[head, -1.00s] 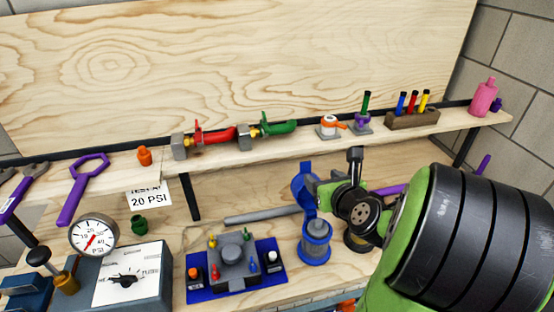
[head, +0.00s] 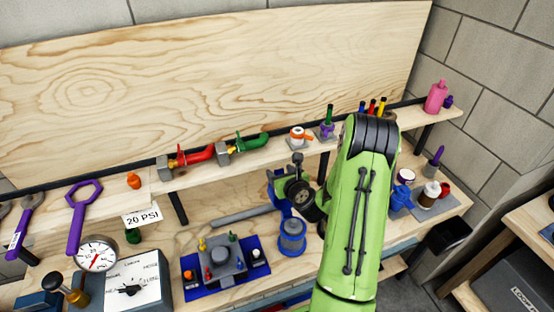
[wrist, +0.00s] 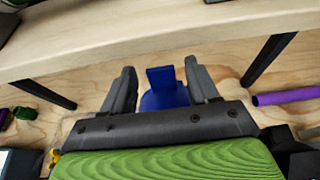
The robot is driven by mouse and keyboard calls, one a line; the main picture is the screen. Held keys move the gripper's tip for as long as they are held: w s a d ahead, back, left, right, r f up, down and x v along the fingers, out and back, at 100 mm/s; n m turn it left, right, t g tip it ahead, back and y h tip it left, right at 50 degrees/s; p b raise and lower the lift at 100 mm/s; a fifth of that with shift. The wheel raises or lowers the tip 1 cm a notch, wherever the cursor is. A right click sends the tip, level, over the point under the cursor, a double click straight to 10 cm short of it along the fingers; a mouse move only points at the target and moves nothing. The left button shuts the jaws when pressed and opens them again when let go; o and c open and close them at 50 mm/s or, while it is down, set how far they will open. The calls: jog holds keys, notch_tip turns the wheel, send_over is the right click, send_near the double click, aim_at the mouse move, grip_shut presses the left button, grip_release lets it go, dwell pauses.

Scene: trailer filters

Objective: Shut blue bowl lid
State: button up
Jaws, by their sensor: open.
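The blue bowl (head: 292,240) stands on the bench to the right of the blue mat in the head view. Its blue lid (head: 274,184) stands raised above it, partly hidden behind my gripper. In the wrist view the blue lid (wrist: 163,92) shows between my two fingers. My gripper (wrist: 160,70) is open, with one finger on each side of the lid and visible gaps. I cannot tell whether either finger touches it. In the head view my wrist hides most of the fingers.
A wooden shelf (head: 225,160) runs above and behind the bowl, bearing red and green valves (head: 249,142). A grey block (head: 222,255) with coloured pegs sits on the blue mat (head: 255,277) to the left. A grey pipe (head: 243,216) lies behind. A purple rod (wrist: 286,96) lies at right.

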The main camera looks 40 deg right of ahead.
jog(key=shift+p+x, duration=0.55)
jog(key=shift+x, duration=1.4)
grip_shut()
